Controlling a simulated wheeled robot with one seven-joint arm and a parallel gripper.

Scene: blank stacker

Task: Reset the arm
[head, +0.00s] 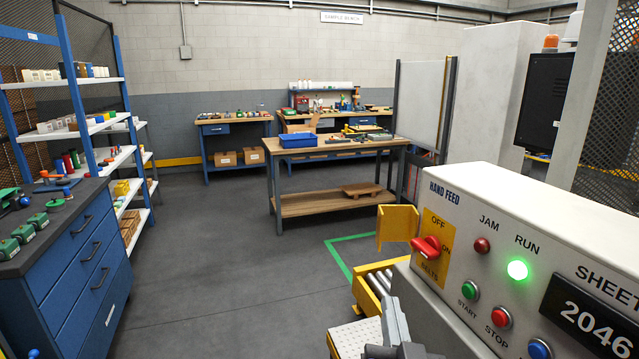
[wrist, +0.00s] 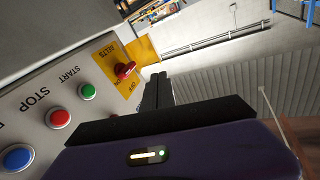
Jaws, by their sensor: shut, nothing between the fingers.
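My gripper (wrist: 158,92) shows in the wrist view with its dark fingers together and nothing between them. Its fingertips are just right of the red selector knob (wrist: 124,70) in that view, and I cannot tell the depth of the gap. The knob also shows in the head view (head: 427,247), on a yellow plate (head: 433,222) marked OFF, ON and BELTS. The plate is on the white HAND FEED panel (head: 520,235). In the head view the fingertips cannot be made out.
The green RUN lamp (head: 517,270) is lit, and the JAM lamp (head: 482,245) looks dark. START (head: 470,290) and STOP (head: 502,317) buttons sit below. A yellow guard (head: 397,226) and rollers (head: 378,279) are beside the panel. Open floor (head: 230,260) lies left, before a workbench (head: 330,203).

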